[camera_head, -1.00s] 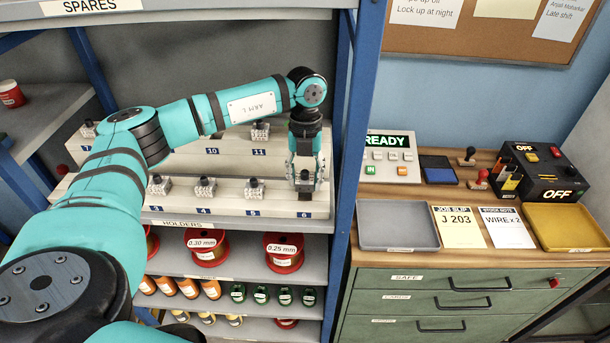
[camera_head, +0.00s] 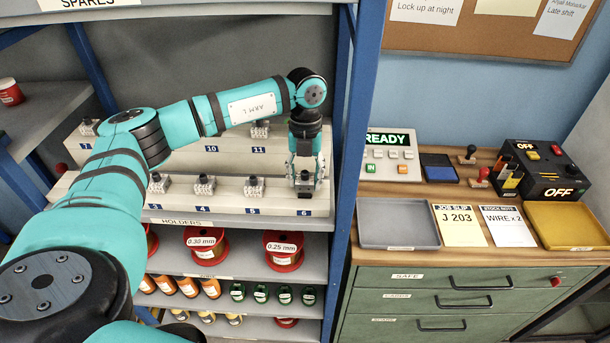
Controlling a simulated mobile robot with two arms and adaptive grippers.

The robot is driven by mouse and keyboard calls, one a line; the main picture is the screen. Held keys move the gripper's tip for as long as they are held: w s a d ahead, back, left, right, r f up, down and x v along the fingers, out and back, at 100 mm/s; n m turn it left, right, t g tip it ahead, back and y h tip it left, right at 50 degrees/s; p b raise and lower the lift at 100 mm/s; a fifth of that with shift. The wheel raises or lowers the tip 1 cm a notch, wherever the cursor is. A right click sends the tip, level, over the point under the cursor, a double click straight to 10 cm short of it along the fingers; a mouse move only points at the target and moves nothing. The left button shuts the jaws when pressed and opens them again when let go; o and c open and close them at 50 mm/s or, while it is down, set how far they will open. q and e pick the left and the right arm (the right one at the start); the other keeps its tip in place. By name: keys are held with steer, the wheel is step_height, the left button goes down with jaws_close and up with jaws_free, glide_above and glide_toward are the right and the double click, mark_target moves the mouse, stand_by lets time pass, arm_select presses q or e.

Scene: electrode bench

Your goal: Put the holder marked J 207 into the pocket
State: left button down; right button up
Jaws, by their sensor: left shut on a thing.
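My left gripper (camera_head: 305,180) points straight down over place 6 at the right end of the lower holder row. It is shut on a small dark-topped holder (camera_head: 304,187) there, which the fingers mostly cover. Markings on the holders are too small to read, so I cannot tell which is J 207. The job slip (camera_head: 459,224) on the bench reads J 203. I cannot make out a pocket. My right gripper is not in view.
A blue shelf post (camera_head: 352,150) stands close right of the gripper. Behind is a higher step with holders, one above number 11 (camera_head: 260,130). On the bench are a grey tray (camera_head: 398,246), a yellow tray (camera_head: 572,247) and a black switch box (camera_head: 545,172). Wire spools sit below.

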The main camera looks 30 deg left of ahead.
arm_select(q)
steer(key=shift+f+b, duration=0.7)
steer(key=shift+f, duration=0.4)
steer(key=c, duration=0.6)
jaws_free()
steer(key=shift+c, duration=0.2)
steer(key=r, duration=0.4)
steer(key=w+r, duration=0.1)
steer(key=r, duration=0.7)
steer(key=shift+w+a, duration=0.15)
steer(key=shift+a, duration=0.2)
